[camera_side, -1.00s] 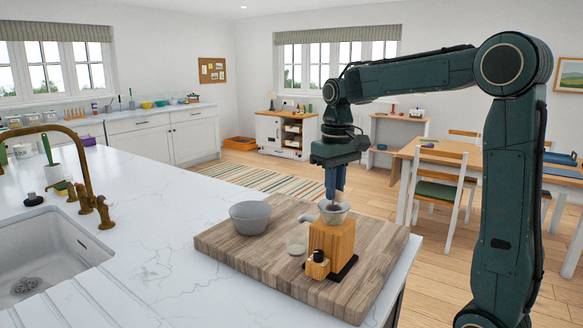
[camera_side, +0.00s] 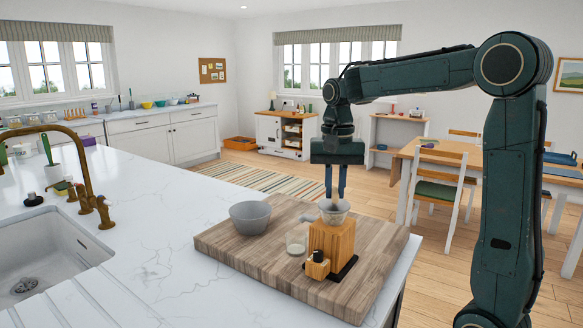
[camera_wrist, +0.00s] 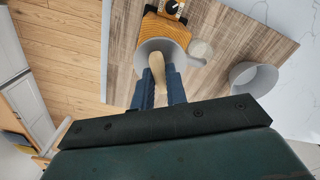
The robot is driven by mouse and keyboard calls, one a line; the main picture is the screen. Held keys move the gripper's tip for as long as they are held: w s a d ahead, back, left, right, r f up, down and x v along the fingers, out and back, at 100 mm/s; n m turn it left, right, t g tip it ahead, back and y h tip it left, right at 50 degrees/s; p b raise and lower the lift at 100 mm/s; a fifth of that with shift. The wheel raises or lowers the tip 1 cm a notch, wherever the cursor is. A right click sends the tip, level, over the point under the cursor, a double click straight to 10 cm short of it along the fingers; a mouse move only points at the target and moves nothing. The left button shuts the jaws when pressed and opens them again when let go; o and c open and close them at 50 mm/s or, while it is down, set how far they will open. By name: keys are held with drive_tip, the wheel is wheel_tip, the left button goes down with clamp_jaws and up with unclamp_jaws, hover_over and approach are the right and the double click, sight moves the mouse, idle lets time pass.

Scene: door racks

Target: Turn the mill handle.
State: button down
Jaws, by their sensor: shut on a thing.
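In the wrist view the mill (camera_wrist: 172,30) is seen from above. Its pale wooden handle grip (camera_wrist: 156,66) stands over the hopper. My gripper (camera_side: 335,196) points straight down above the hopper. In the wrist view its blue fingers (camera_wrist: 160,78) are on both sides of the handle grip, shut on it. In the side view the grip is mostly hidden by the fingers.
The white counter (camera_side: 165,215) is clear between the board and the sink (camera_side: 45,255). The board's right end is near the counter edge.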

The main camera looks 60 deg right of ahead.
sight(335, 190)
drive_tip(key=shift+r, duration=0.1)
idle(0.3)
drive_tip(key=c, duration=1.4)
unclamp_jaws()
wheel_tip(335, 190, up, 14)
drive_tip(key=shift+o, duration=0.4)
